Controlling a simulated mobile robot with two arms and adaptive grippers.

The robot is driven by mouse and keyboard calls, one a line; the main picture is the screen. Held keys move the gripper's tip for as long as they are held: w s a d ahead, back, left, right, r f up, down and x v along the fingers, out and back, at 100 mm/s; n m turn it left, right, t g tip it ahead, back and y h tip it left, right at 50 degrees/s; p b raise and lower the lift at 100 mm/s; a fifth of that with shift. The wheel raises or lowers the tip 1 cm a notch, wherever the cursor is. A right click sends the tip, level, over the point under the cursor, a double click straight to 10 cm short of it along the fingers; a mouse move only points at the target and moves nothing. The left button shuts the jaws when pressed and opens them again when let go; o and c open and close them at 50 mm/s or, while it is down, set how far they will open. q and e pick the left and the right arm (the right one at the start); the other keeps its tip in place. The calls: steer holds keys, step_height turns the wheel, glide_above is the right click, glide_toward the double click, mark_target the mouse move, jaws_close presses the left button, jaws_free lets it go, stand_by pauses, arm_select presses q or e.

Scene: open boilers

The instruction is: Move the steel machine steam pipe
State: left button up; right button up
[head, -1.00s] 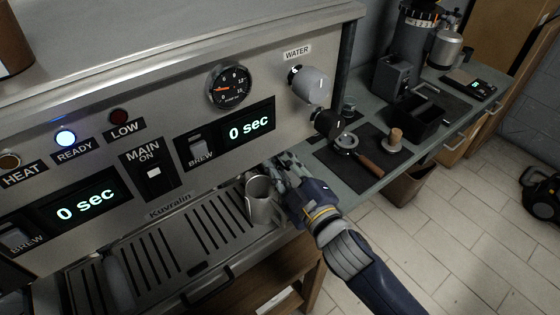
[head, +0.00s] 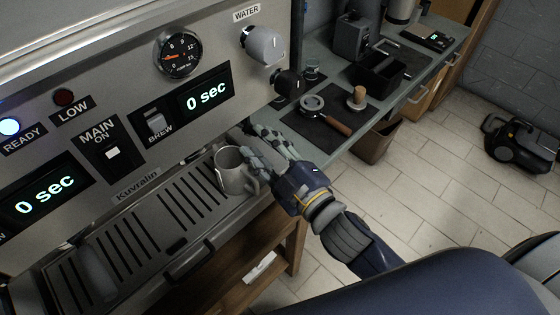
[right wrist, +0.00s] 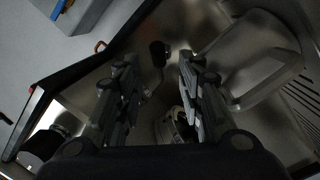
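The steel machine (head: 120,197) fills the left of the head view. In the right wrist view a thin bent metal pipe with a black grip (right wrist: 158,53), apparently the steam pipe, shows between the finger pads. In the head view my right gripper and the machine's shadow mostly hide it. My right gripper (head: 263,146) is at the machine's right end, below the water knob, its fingers toward the machine. In the right wrist view the gripper (right wrist: 157,75) has its fingers apart, one on each side of the pipe; contact is not visible. My left gripper is out of view.
A metal pitcher (head: 232,172) stands on the drip tray's right end, close beside my right gripper. The water knob (head: 264,46) and a black knob (head: 287,82) protrude above. The side counter holds a portafilter (head: 312,103) and tamper (head: 357,98).

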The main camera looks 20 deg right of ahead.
steer(key=v, duration=0.6)
steer(key=shift+r, duration=0.1)
